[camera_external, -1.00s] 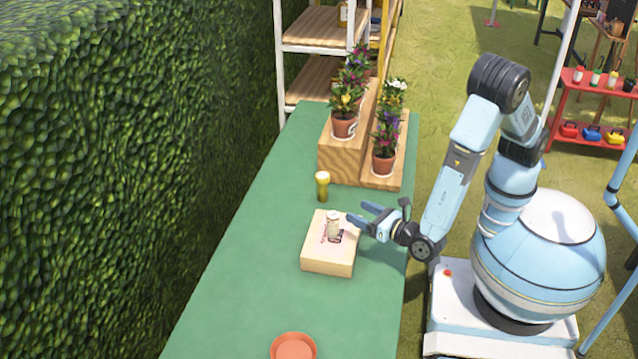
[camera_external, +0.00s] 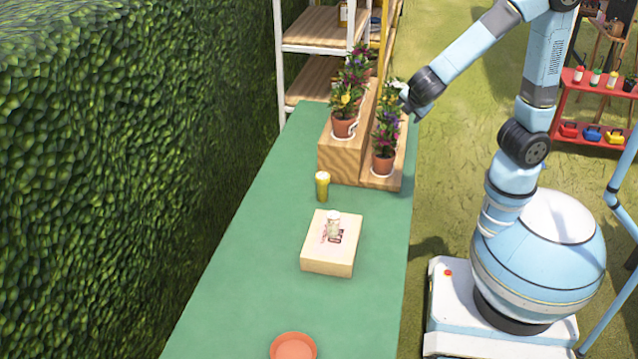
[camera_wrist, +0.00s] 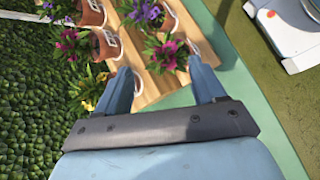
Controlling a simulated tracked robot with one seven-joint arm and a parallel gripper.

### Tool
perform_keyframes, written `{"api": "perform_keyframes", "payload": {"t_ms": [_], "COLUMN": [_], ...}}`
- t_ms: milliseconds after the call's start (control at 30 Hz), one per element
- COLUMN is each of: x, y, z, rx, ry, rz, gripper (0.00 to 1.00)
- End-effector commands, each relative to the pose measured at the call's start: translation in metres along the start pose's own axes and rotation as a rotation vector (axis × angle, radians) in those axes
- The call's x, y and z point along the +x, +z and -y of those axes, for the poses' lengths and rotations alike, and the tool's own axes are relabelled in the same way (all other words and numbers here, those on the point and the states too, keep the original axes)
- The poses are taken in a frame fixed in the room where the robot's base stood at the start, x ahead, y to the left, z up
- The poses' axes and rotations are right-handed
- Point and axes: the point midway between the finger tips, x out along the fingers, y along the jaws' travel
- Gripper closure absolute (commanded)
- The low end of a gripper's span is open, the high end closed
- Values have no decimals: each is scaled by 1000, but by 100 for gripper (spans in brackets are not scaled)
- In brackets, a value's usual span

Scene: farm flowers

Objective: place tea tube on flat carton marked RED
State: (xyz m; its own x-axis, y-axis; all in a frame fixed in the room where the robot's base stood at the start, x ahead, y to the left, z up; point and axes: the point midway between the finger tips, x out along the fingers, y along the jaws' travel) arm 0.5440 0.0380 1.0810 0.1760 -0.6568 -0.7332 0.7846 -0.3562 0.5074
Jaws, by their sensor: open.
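A small pale tube (camera_external: 333,219) stands upright on top of the flat light carton (camera_external: 327,262) on the green table. Dark and reddish print shows on the carton's top beside the tube, too small to read. A yellow tube with a pale top (camera_external: 322,187) stands on the table just behind the carton. My gripper is well away from both, up by the flower pots, its fingers mostly hidden in the outside view. In the wrist view my gripper (camera_wrist: 163,82) is open, with nothing between its fingers but the plants and wooden step beyond. Neither carton nor tubes show there.
Potted flowers (camera_external: 384,160) stand on a wooden stepped stand (camera_external: 340,158) at the table's far end. An orange saucer (camera_external: 293,347) lies at the near end. A hedge (camera_external: 100,180) runs along the left.

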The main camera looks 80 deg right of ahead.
Motion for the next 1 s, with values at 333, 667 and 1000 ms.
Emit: {"api": "perform_keyframes", "payload": {"t_ms": [333,667,1000], "x": [-14,-44,-69], "y": [81,132,157], "z": [20,44,58], "rx": [428,829,1096], "ry": [-254,-426,-507], "rz": [-198,-421,-594], "gripper": [31,31,31]}}
